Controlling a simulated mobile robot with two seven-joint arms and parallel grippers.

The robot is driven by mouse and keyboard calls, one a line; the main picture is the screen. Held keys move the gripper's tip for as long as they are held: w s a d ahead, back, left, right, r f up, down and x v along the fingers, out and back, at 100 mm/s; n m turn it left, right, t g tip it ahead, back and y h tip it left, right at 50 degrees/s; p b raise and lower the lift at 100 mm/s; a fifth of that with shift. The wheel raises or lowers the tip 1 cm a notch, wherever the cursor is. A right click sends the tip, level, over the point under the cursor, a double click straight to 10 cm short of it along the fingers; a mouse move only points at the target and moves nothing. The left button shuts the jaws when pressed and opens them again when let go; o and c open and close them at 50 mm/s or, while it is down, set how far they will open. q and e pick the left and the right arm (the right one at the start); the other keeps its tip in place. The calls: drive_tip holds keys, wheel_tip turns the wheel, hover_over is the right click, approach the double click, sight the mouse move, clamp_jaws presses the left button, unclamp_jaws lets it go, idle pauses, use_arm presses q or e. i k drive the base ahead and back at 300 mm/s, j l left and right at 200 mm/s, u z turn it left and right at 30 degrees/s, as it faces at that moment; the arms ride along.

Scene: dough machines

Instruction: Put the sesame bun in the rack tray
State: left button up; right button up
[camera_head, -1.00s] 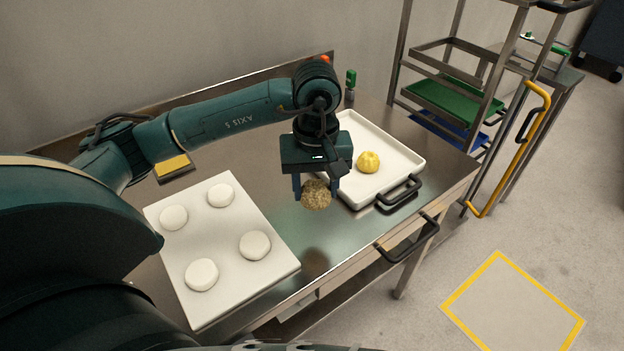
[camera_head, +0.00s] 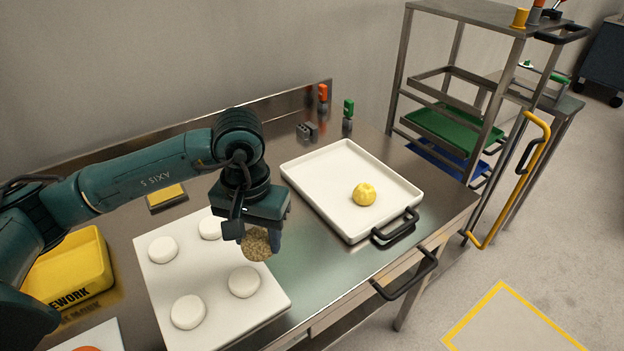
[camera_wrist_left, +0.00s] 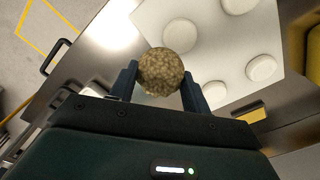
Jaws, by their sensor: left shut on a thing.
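The sesame bun (camera_head: 257,245) is a round, speckled brown ball. My left gripper (camera_head: 255,236) is shut on it and holds it above the right side of the white board with dough pieces. In the left wrist view the sesame bun (camera_wrist_left: 161,71) sits between the two fingertips of my left gripper (camera_wrist_left: 160,80). A white tray (camera_head: 310,170) with a black handle lies on the steel table and holds one yellow bun (camera_head: 364,194). The rack (camera_head: 452,78) at the back right holds a green tray (camera_head: 440,124) and a blue tray (camera_head: 425,152). My right gripper is out of view.
The white board (camera_head: 215,275) bears several white dough rounds. A yellow bin (camera_head: 75,265) marked "EWORK" stands at the left. A yellow sponge-like block (camera_head: 166,195) and small red and green items (camera_head: 348,108) are near the back. Steel table (camera_head: 310,265) is bare between board and tray.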

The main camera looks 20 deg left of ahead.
sight(333, 174)
drive_tip(key=i+l+u, duration=0.55)
drive_tip(key=l, duration=0.25)
drive_tip(key=i+l, duration=0.15)
drive_tip(key=l, duration=0.2)
drive_tip(key=i+l, duration=0.1)
drive_tip(key=l, duration=0.3)
drive_tip(key=i+l+u, duration=0.1)
drive_tip(key=l, duration=0.25)
